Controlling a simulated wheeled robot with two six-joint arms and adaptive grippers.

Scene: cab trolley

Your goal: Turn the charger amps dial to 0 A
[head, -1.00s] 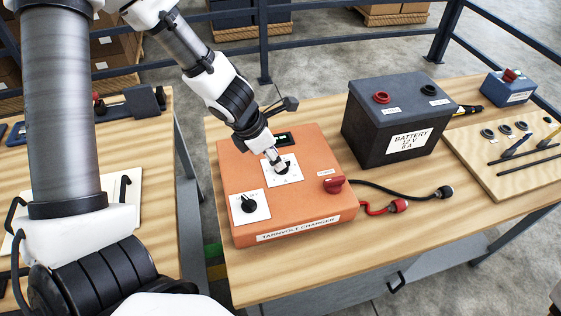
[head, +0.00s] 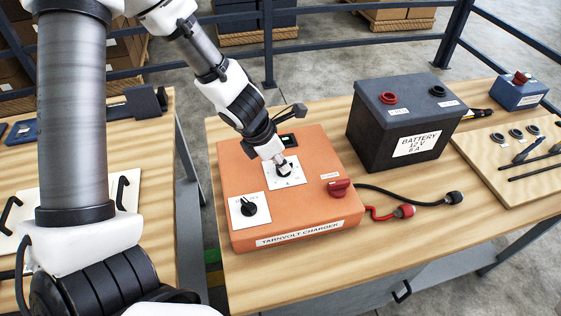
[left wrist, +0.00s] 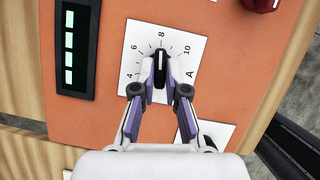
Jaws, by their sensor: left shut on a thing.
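The orange charger (head: 300,215) sits on the wooden bench, labelled TARNVOLT CHARGER. Its amps dial is a black knob (left wrist: 160,60) on a white plate (left wrist: 137,38) marked 4, 6, 8, 10 and A in the left wrist view. The white pointer line on the knob points at about 8. The 0 mark cannot be seen there. My left gripper (left wrist: 160,88) is shut on the knob, one finger on each side. In the head view my left gripper (head: 284,168) comes down onto the plate and hides most of the knob. My right gripper is not in view.
A second black dial (head: 248,207) is at the charger's front left, with a red knob (head: 339,187) at its right. A lit green bar display (left wrist: 75,50) is beside the amps plate. A battery (head: 405,120) stands to the right; cables lie between.

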